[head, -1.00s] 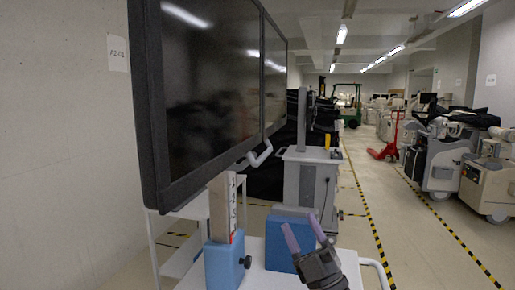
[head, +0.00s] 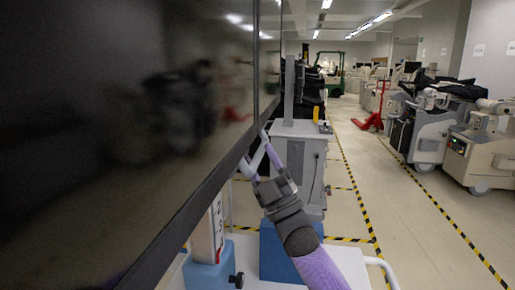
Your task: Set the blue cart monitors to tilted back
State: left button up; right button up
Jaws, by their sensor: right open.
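The two dark monitors (head: 120,130) of the blue cart fill the left side of the head view, very close. Their lower edge runs from bottom left up to the right. A white handle (head: 259,154) hangs below the monitors near the seam between them. The cart's blue column base (head: 208,274) and pale post (head: 207,236) stand below the monitors. My left gripper is not in view.
A second blue block (head: 275,252) sits on the white cart top (head: 245,245), behind my right arm. A grey cart (head: 300,150) stands just beyond. The floor aisle (head: 385,210) on the right is clear, with covered carts (head: 480,150) along the far wall.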

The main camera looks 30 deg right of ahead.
jog(key=shift+w+a+r, duration=0.1)
jog(key=shift+w+r, duration=0.3)
jog(key=shift+r, duration=0.15)
grip_shut()
dwell(0.5)
dwell(0.6)
